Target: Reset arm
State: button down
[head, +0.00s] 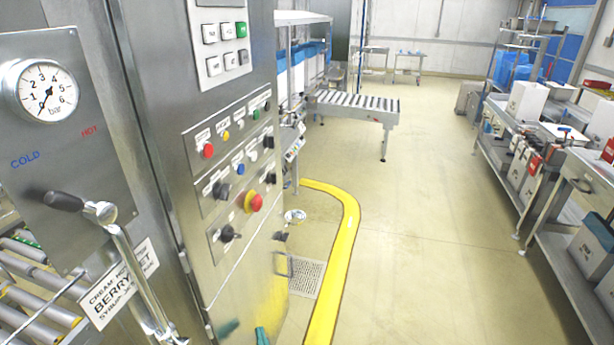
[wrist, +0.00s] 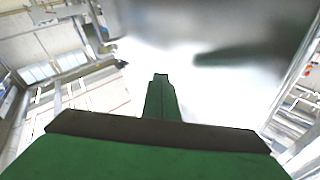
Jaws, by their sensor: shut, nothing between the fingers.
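My gripper (wrist: 161,98) shows in the wrist view as green fingers pressed together in the middle, with nothing between them. Behind the fingertips is a bright, blurred metal surface (wrist: 220,35) with a dark green smear like a reflection. In the head view only a green tip of my gripper (head: 262,336) shows at the bottom edge, beside the steel control cabinet (head: 262,290). A fainter green patch on the cabinet looks like its reflection. The rest of my arm is hidden in the head view.
The cabinet carries buttons, knobs and a red emergency stop (head: 253,202). At left are a gauge (head: 46,91) and a black-knobbed lever (head: 82,205). A yellow curb (head: 342,250) bends around a floor grate (head: 306,277). Open floor (head: 430,200) lies beyond; benches (head: 525,150) stand right.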

jog(key=s+d+r+m+h, duration=0.1)
jog(key=s+h, duration=0.1)
jog(key=s, duration=0.7)
jog(key=s+d+r+m+g+h, duration=0.1)
jog(key=s+h, duration=0.1)
jog(key=s, duration=0.7)
jog(key=s+d+r+m+h, duration=0.1)
jog(key=s+d+m+h, duration=0.1)
jog(key=s, duration=0.6)
jog(key=s+d+r+n+g, duration=0.1)
jog(key=s+d+r, duration=0.4)
jog(key=s+r, duration=0.2)
jog(key=s+d+r+n+g+h, duration=0.1)
jog(key=s+d+r, duration=0.4)
jog(key=s, duration=0.6)
notch_tip(320, 180, up, 2)
jog(key=shift+d+r+n+g, duration=0.2)
jog(key=shift+d+n+g, duration=0.1)
jog(key=shift+n, duration=0.3)
jog(key=shift+s, duration=0.1)
